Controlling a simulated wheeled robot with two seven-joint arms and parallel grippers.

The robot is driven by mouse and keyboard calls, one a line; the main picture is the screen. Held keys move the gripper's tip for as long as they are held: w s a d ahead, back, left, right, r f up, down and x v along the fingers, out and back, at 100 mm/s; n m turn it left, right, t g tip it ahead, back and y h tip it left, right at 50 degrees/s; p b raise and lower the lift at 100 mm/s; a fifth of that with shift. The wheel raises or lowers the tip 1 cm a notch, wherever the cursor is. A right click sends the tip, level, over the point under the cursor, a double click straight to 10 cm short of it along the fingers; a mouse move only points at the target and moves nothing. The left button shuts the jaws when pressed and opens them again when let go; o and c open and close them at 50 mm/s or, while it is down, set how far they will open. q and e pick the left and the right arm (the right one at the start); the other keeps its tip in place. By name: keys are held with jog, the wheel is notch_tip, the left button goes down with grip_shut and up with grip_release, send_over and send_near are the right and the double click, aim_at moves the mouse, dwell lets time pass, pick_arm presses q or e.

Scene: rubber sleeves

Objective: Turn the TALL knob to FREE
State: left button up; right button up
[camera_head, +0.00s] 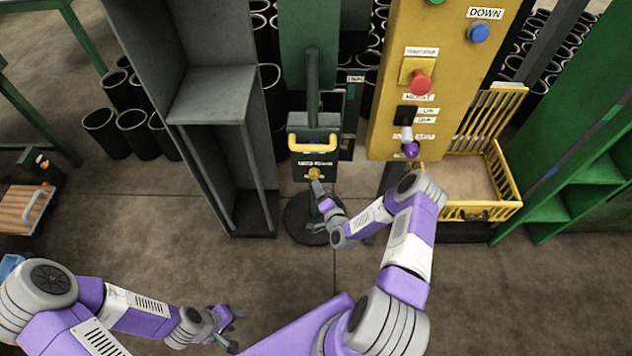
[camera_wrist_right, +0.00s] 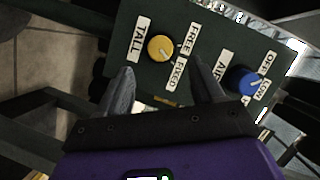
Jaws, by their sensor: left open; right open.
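The yellow TALL knob (camera_wrist_right: 160,48) sits on a dark green panel (camera_wrist_right: 120,30) in the right wrist view, between a TALL label and the FREE and FIXED labels. A small mark on it seems to point to the lower right, toward FIXED, but is hard to read. My right gripper (camera_wrist_right: 163,72) is open, its fingers short of the knob, which lies roughly between the tips. In the head view the knob (camera_head: 314,173) is just beyond my right gripper (camera_head: 317,188). My left gripper (camera_head: 232,327) is open and empty, low over the floor.
A blue knob (camera_wrist_right: 242,80) with AIR, OFF and LOW labels is beside the yellow one. A yellow handle (camera_head: 314,146) sits above the panel. A yellow control column (camera_head: 385,125) and yellow basket (camera_head: 505,185) stand right. A grey cabinet (camera_head: 215,95) stands left.

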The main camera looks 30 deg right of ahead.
aim_at(315, 177)
jog(key=b+x, duration=0.2)
jog(key=x, duration=0.5)
jog(key=shift+w, duration=0.15)
jog(key=shift+r, duration=0.1)
jog(key=shift+c, duration=0.2)
jog(key=c, duration=1)
